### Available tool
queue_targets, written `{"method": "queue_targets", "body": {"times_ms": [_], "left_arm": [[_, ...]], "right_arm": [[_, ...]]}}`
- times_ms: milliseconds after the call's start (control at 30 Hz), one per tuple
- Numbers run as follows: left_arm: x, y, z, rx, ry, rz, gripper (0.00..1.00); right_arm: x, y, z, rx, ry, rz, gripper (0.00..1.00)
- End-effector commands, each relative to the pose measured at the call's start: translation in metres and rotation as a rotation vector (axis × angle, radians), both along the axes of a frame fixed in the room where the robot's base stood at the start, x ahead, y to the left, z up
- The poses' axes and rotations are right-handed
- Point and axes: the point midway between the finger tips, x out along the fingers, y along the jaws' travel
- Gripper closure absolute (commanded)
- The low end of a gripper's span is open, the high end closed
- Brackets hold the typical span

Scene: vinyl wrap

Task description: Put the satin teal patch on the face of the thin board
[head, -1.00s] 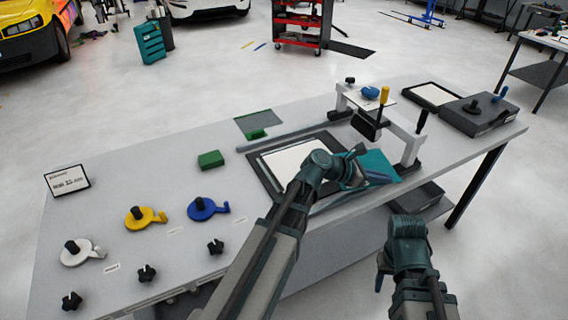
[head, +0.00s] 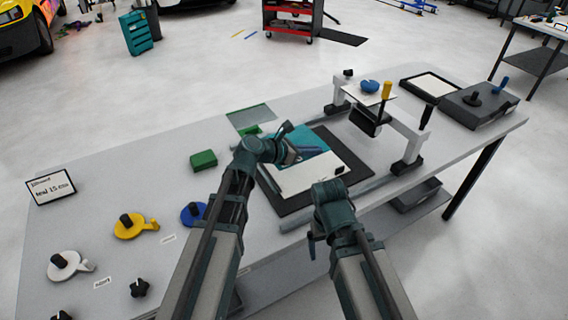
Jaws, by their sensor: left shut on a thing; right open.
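The thin board (head: 312,179) is a pale sheet lying on a dark mat (head: 352,168) at the middle of the bench. The satin teal patch (head: 308,137) is over the far part of the board. I cannot tell whether it touches the face. My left gripper (head: 292,147) is shut on the patch near its left side, and the wrist hides part of the board's left edge. My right gripper (head: 316,236) is open and empty at the bench's near edge, close to the board's near side.
A frame with a yellow-handled tool (head: 386,91) stands right of the mat. A green block (head: 203,160) and a green-edged sheet (head: 250,118) lie to the left. Yellow (head: 140,228) and blue (head: 190,216) handled discs sit at the front left. A grey case (head: 478,105) is at the far right.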

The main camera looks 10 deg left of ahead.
Motion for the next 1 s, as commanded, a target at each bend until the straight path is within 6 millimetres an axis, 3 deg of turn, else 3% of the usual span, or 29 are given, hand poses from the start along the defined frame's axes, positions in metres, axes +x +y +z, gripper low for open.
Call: {"method": "queue_targets", "body": {"times_ms": [33, 100, 300, 500, 633, 733, 1000], "left_arm": [[0.008, -0.026, -0.015, 0.003, 0.001, -0.013, 1.00], [0.015, -0.056, -0.025, 0.004, 0.002, -0.018, 1.00], [0.023, -0.131, -0.043, 0.001, -0.004, -0.030, 1.00], [0.023, -0.163, -0.047, -0.002, -0.008, -0.031, 1.00], [0.022, -0.164, -0.046, -0.004, -0.009, -0.030, 1.00], [0.022, -0.153, -0.048, -0.002, -0.009, -0.028, 1.00], [0.022, -0.085, -0.055, -0.003, -0.007, -0.024, 1.00]], "right_arm": [[0.000, 0.000, -0.014, 0.000, 0.000, 0.000, 0.00], [0.000, 0.000, -0.024, 0.000, 0.000, 0.000, 0.00], [0.000, 0.000, -0.043, 0.000, 0.000, 0.000, 0.00], [0.000, 0.000, -0.048, 0.000, 0.000, 0.000, 0.00], [0.000, 0.000, -0.048, 0.000, 0.000, 0.000, 0.00], [0.000, 0.000, -0.049, 0.000, 0.000, 0.000, 0.00], [0.000, 0.000, -0.056, 0.000, 0.000, 0.000, 0.00]]}}
